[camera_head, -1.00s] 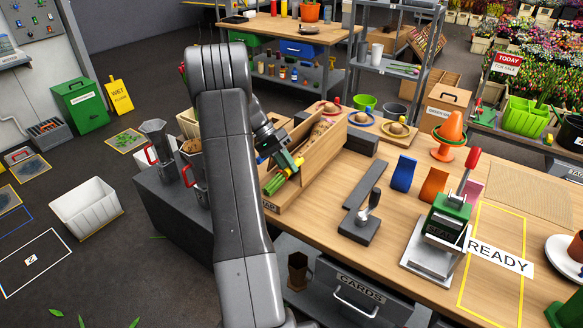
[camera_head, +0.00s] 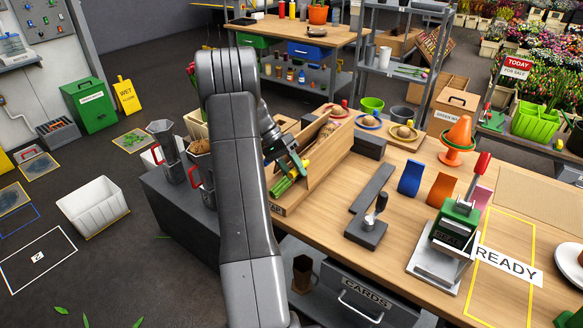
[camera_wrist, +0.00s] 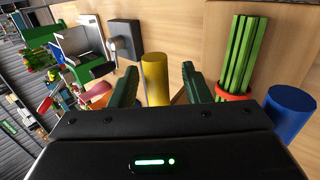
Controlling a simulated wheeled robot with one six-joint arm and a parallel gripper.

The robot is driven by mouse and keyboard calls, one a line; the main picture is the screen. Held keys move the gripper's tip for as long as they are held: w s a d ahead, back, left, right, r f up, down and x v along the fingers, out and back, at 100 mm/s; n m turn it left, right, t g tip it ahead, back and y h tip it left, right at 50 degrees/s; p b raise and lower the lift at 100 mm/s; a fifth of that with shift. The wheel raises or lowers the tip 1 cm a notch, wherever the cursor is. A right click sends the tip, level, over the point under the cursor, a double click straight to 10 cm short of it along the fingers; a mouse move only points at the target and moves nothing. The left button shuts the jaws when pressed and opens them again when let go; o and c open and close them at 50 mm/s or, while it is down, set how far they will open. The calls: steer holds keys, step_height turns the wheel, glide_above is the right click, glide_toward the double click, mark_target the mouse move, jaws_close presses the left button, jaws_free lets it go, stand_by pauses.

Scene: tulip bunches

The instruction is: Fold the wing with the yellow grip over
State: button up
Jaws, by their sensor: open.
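The yellow grip (camera_wrist: 155,78) is a short upright-looking cylinder in the wrist view. It stands between the two green fingers of my gripper (camera_wrist: 160,88), with gaps on both sides. My gripper is open, and in the head view it (camera_head: 296,162) hovers at the wooden folding box (camera_head: 328,162), close by the yellow grip (camera_head: 306,168). The box's long wooden wing panels stand raised. A bunch of green stems (camera_wrist: 238,55) with a red band lies on the wood to the right in the wrist view. My arm hides part of the box.
A blue cylinder (camera_wrist: 290,112) stands right of the stems in the wrist view. A dark metal bar tool (camera_head: 370,205), a green stamp press (camera_head: 455,225) and coloured cards (camera_head: 411,178) stand on the bench to the right.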

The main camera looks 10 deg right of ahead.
steer(key=b+v, duration=0.1)
steer(key=v, duration=1.2)
steer(key=shift+w+a+r, duration=0.2)
steer(key=shift+r, duration=0.05)
